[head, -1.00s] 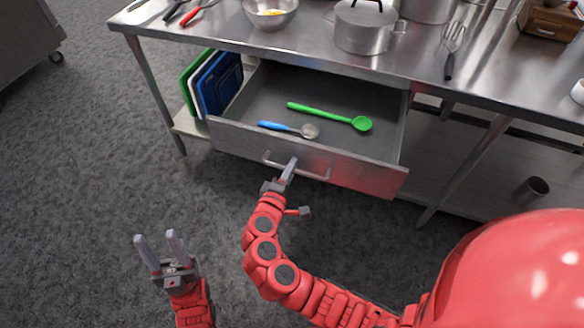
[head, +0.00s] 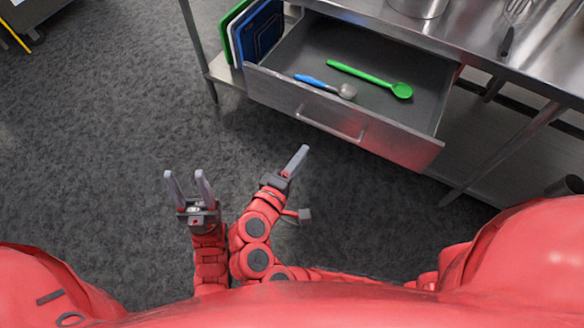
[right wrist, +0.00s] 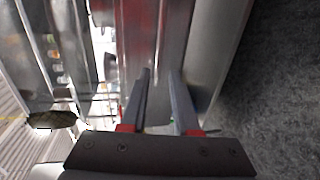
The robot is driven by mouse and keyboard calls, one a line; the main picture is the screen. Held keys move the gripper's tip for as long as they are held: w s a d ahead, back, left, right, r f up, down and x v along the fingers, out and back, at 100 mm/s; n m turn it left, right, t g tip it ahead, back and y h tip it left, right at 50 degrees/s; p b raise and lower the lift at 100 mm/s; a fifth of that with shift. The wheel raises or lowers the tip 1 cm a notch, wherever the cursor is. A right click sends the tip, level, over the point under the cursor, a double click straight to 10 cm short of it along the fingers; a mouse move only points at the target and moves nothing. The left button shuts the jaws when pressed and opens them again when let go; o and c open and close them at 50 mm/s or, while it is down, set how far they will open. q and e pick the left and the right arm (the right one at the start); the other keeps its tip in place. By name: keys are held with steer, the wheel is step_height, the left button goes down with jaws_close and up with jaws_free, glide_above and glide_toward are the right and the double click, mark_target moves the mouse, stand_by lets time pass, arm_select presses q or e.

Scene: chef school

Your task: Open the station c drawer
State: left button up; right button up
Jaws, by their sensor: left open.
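The drawer (head: 285,90) under the steel table stands pulled out, its inside in open view. Its bar handle (head: 331,131) runs along the front panel. A green spoon (head: 368,77) and a blue-handled spoon with a metal bowl (head: 320,84) lie in it. My right gripper (head: 301,155) is in front of the handle, to its lower left, apart from it. In the right wrist view its fingers (right wrist: 160,75) are spread with nothing clearly between them. My left gripper (head: 187,174) is open and empty over the floor, further left.
Cutting boards (head: 259,35) stand upright on the lower shelf, left of the drawer. A pot (head: 418,6) sits on the steel table (head: 470,55). A dark cylinder (head: 566,186) is at the right. The grey carpet (head: 120,110) at the left is clear.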

steer(key=v, duration=0.4)
steer(key=shift+s, duration=0.1)
stand_by(0.4)
